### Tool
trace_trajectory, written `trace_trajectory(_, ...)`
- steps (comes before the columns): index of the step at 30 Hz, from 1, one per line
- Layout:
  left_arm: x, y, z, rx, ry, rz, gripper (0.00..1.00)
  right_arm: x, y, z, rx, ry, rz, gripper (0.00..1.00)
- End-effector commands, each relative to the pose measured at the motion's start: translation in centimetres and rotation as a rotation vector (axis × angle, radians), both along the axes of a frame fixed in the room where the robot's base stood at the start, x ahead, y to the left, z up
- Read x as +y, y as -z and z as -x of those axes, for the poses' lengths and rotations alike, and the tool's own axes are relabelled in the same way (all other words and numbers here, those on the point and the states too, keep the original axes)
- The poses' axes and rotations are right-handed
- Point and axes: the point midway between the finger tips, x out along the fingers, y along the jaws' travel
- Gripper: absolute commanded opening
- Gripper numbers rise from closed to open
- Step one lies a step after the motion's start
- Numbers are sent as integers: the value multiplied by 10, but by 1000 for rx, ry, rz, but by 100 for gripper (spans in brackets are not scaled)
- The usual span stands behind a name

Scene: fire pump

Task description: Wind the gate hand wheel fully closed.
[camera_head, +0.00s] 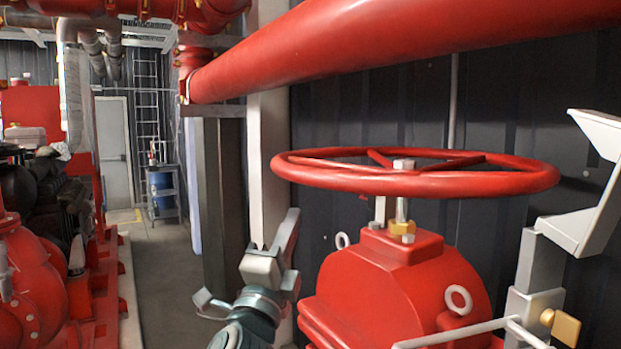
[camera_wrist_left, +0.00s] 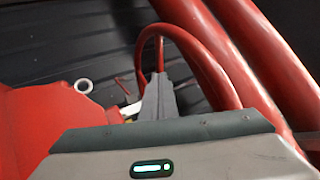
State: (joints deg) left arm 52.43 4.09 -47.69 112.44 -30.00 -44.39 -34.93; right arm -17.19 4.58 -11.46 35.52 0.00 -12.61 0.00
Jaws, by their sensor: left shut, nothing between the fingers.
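The red gate hand wheel (camera_head: 415,180) lies level on its upright stem above the red valve body (camera_head: 395,275) in the head view. A brass nut (camera_head: 401,228) sits at the foot of the stem. My left gripper (camera_head: 291,217) is just below and left of the wheel's left rim, its fingers pointing up. In the left wrist view its fingers (camera_wrist_left: 161,85) are closed together and empty, in front of the curved red wheel rim (camera_wrist_left: 205,62). I cannot tell whether they touch the rim. My right gripper is in neither view.
A thick red pipe (camera_head: 420,45) crosses above the wheel. A white post (camera_head: 267,165) stands behind my left gripper. A grey bracket (camera_head: 585,220) with a brass block stands at the right. Red pump machinery (camera_head: 40,280) fills the left, with clear floor (camera_head: 165,270) between.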

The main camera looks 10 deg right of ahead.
Motion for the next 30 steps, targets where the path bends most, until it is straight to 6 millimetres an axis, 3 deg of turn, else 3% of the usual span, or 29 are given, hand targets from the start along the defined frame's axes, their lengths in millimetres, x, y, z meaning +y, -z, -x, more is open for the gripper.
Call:
trace_trajectory(14, -4, -8, -10, 4, -1, 3, 0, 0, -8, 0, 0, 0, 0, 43)
trace_trajectory(30, -39, -52, -77, 5, -1, 3, 0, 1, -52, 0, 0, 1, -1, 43)
